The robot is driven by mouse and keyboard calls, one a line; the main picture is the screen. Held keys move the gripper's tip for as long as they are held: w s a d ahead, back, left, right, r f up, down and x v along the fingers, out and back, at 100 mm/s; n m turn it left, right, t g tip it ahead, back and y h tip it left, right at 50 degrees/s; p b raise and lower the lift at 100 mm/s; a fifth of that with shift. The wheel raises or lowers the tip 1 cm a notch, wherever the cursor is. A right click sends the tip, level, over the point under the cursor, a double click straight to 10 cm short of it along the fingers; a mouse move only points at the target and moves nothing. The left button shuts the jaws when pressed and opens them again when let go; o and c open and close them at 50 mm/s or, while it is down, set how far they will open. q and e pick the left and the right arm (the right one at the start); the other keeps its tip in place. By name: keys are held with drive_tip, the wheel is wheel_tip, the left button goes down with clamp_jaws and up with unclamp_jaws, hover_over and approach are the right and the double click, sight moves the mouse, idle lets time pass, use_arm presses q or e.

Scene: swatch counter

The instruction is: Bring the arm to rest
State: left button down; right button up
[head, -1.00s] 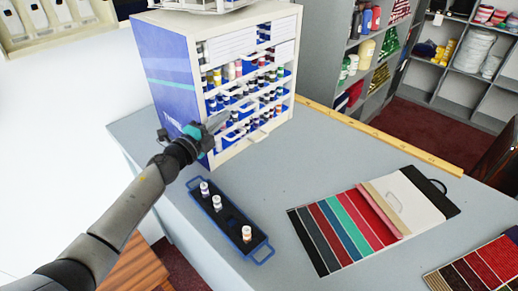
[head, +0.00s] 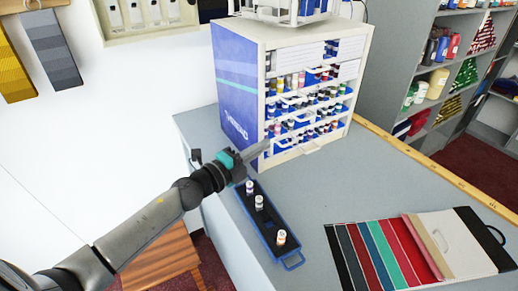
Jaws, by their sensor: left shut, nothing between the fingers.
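My left arm comes in from the lower left of the head view. Its gripper (head: 256,150) is shut and empty. It is beside the lower left front corner of the thread cabinet (head: 238,90), above the far end of the blue tray (head: 266,236); I cannot tell whether it touches the cabinet. My right gripper is not in view.
A swatch folder (head: 395,255) with coloured strips lies at the counter's right front. A yellow ruler (head: 430,165) runs along the back right edge. A wooden stool (head: 160,262) stands below the arm. Shelves (head: 420,60) stand behind. The counter between tray and folder is clear.

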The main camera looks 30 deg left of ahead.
use_arm(q)
drive_tip(key=s+f+n+g+y, duration=0.6)
drive_tip(key=s+f+n+y, duration=0.35)
drive_tip(key=s+n, duration=0.6)
drive_tip(key=s+d+f+n+g+h, duration=0.2)
drive_tip(key=s+d+g, duration=0.2)
drive_tip(key=s, duration=0.3)
drive_tip(key=s+d+f+n+g+h, duration=0.2)
drive_tip(key=s+d+f+n+g, duration=0.15)
drive_tip(key=s, duration=0.45)
wheel_tip(320, 180, down, 28)
drive_tip(key=s+r+m+g+b, duration=0.1)
drive_tip(key=s+b, duration=0.1)
drive_tip(key=b, duration=0.4)
drive_tip(key=s+a+f+g+b, duration=0.1)
drive_tip(key=s+f+b, duration=0.4)
drive_tip(key=s+f, duration=1)
wheel_tip(320, 180, down, 4)
drive_tip(key=shift+a+f+y+b, duration=0.1)
drive_tip(key=shift+a+y+b, duration=0.3)
drive_tip(key=shift+a, duration=0.45)
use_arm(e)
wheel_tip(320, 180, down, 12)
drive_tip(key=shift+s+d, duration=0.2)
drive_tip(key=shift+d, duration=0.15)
